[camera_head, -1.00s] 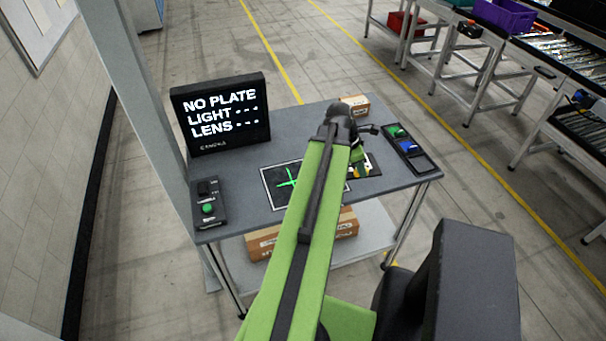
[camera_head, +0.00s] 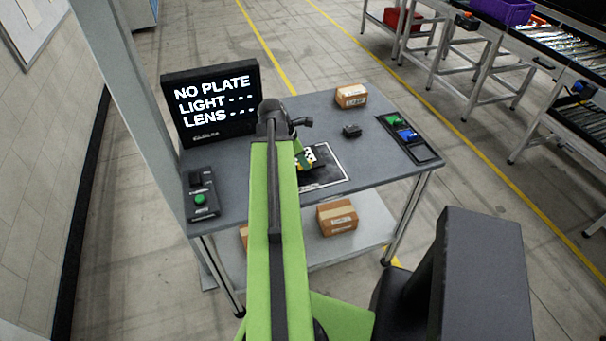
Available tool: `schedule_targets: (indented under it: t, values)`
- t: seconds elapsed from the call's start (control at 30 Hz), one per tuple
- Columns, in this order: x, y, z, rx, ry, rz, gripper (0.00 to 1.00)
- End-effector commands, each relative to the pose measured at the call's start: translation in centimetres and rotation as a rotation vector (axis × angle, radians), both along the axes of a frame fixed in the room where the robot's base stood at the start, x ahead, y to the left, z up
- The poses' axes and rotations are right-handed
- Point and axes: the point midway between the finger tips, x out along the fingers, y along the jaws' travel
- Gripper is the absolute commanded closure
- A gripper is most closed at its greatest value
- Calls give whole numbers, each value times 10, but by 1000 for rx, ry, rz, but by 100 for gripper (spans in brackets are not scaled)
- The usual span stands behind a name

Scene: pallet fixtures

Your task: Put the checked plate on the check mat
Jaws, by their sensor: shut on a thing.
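The checked plate (camera_head: 318,153), dark with white checks, shows only in part to the right of my arm. My gripper (camera_head: 303,156) is shut on it, and my arm hides much of the jaws. The check mat (camera_head: 338,181), dark with a white outline, lies on the grey table. Its left part is hidden behind my arm. The plate is over the mat in the picture; I cannot tell whether it touches it.
A monitor (camera_head: 211,101) reads "NO PLATE", with dashes after "LIGHT" and "LENS". A box with a green button (camera_head: 201,196) stands at the left. A carton (camera_head: 351,96), a small dark block (camera_head: 351,131) and a tray with green and blue items (camera_head: 409,138) stand at the right.

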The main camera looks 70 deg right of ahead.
Motion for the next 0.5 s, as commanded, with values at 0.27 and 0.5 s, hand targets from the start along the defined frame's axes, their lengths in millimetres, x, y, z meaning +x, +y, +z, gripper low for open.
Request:
schedule_targets:
  t: [0.27, 0.5]
  values:
    - [1, 0, -21, -1, 1, 0, 100]
    - [1, 0, -42, -1, 0, 0, 100]
